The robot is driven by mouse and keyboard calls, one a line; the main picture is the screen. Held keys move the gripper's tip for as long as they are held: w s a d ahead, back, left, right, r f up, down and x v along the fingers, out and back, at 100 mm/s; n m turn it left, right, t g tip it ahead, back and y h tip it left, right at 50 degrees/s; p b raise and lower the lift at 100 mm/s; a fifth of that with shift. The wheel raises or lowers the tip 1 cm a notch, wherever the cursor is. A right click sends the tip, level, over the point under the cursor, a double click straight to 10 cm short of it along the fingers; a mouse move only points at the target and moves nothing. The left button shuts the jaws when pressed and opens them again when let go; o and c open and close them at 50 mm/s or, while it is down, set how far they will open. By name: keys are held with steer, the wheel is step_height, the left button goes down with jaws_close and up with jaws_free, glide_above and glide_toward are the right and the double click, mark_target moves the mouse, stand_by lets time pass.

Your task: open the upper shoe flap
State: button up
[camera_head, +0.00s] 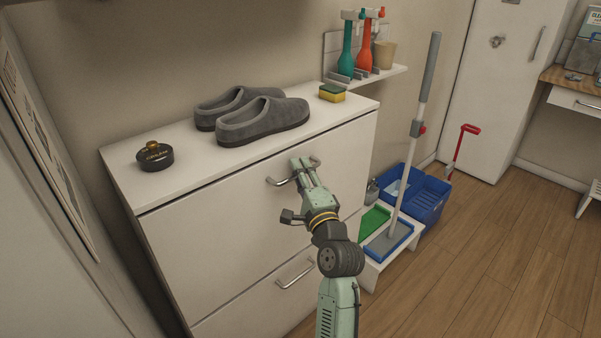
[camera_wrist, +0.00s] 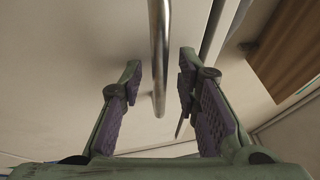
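The upper shoe flap (camera_head: 235,208) is the upper white front of the shoe cabinet and looks closed. Its metal bar handle (camera_head: 276,182) is near its top edge. My gripper (camera_head: 302,164) is at the handle. In the wrist view, the handle (camera_wrist: 159,60) runs between the two purple-padded fingers of my gripper (camera_wrist: 160,88). The fingers are apart, with a visible gap on each side of the bar. The lower flap's handle (camera_head: 295,274) shows below, behind my arm's left side.
Grey slippers (camera_head: 262,120), a dark round tin (camera_head: 155,156) and a sponge (camera_head: 332,93) sit on the cabinet top. A blue bucket (camera_head: 428,198) and a mop (camera_head: 414,130) stand to the right. Wooden floor is clear at lower right.

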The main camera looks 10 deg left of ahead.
steer(key=shift+c, duration=0.5)
jaws_close()
stand_by(0.3)
